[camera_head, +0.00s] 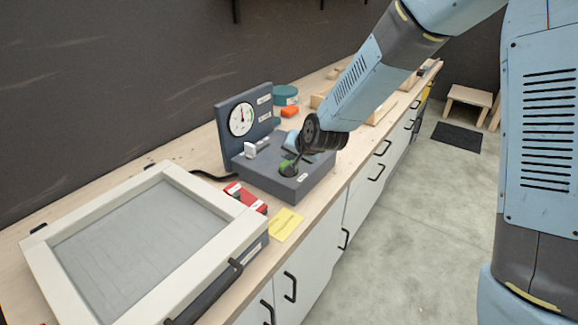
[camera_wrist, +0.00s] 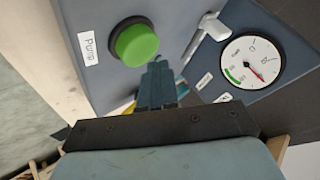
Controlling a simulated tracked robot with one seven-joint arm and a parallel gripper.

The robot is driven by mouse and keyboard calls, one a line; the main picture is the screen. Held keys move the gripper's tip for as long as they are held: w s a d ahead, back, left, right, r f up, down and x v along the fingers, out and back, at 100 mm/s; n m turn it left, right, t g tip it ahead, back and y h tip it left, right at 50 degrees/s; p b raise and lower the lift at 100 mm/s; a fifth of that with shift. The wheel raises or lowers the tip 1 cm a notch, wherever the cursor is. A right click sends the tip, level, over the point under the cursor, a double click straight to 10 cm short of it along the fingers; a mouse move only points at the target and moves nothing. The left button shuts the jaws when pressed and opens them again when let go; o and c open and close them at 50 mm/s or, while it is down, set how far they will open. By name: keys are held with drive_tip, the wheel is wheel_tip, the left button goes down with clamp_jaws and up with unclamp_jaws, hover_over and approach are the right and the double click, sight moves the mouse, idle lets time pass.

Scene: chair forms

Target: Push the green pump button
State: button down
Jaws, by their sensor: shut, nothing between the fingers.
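The green pump button (camera_wrist: 137,42) is a round raised button on a dark grey control box, beside a white label reading "Pump". In the head view the button (camera_head: 287,167) shows only in part, behind my gripper's fingers. My gripper (camera_head: 297,163) points down at the top of the box (camera_head: 300,187). In the wrist view its shut fingers (camera_wrist: 157,72) lie just beside the button, over its lower right edge in the picture. Nothing is between them. I cannot tell whether the fingertips touch the button.
A white lever (camera_head: 250,149) and an upright panel with a dial gauge (camera_head: 241,119) stand behind the button. A red object (camera_head: 246,197), a yellow note (camera_head: 286,224) and a white-framed grey panel (camera_head: 130,240) lie nearer. A teal round container (camera_head: 285,95) stands farther back.

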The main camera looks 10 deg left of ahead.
wheel_tip(320, 180, up, 6)
drive_tip(key=shift+f, duration=0.1)
idle(0.5)
drive_tip(key=s+d+r+h, duration=0.25)
drive_tip(key=d+r, duration=0.35)
drive_tip(key=d, duration=0.5)
drive_tip(key=s+d+r+h, duration=0.1)
drive_tip(key=s+d+r, duration=0.4)
drive_tip(key=d, duration=0.6)
drive_tip(key=s+d+r+g+h, duration=0.1)
drive_tip(key=s+d+r, duration=0.4)
drive_tip(key=s+d, duration=1.2)
drive_tip(key=shift+h, duration=0.85)
